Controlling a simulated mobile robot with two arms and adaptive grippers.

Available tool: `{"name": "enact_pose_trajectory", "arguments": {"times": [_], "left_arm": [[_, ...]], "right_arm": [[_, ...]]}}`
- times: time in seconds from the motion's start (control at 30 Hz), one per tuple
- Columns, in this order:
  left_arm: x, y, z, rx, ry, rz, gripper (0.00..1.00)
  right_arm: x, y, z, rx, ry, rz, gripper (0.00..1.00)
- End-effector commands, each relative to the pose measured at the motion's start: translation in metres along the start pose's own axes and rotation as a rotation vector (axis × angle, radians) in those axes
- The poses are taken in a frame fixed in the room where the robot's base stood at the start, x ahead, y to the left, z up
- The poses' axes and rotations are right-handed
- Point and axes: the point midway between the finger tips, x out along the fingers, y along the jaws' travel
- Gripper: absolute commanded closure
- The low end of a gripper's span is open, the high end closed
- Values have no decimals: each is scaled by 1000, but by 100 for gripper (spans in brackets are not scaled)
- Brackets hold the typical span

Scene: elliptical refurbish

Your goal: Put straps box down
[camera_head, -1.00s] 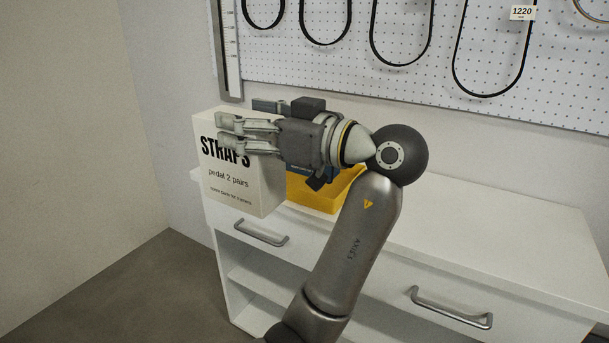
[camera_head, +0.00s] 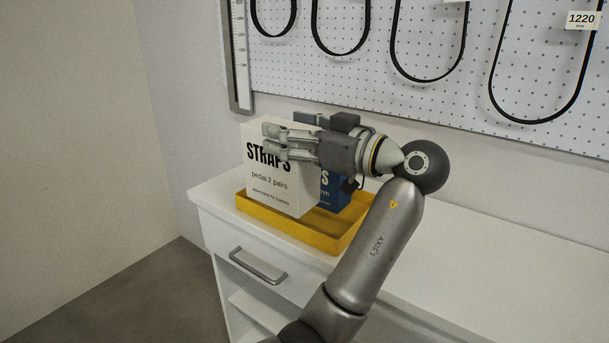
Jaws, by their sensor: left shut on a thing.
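The white straps box (camera_head: 270,195), with black lettering reading "STRAPS pedal 2 pairs", stands upright at the left part of a yellow tray (camera_head: 338,242) on the white cabinet. My left gripper (camera_head: 280,143) is shut on the upper part of the straps box, with its fingers across the front face. The box's lower edge appears inside the tray, behind its front rim; I cannot tell whether it touches the tray's floor. My right gripper is not in view.
A blue box (camera_head: 331,192) stands in the tray just right of the straps box, partly hidden by my gripper. The white cabinet top (camera_head: 490,260) is clear to the right. A pegboard (camera_head: 440,105) with hanging black belts is on the wall behind.

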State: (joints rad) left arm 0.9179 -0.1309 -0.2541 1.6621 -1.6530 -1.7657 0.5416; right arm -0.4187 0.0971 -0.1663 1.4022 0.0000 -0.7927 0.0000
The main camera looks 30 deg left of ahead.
Motion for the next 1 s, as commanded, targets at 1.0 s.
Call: {"name": "enact_pose_trajectory", "arguments": {"times": [1.0], "left_arm": [[41,81,107,-2,2,1,88]], "right_arm": [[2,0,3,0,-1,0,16]]}}
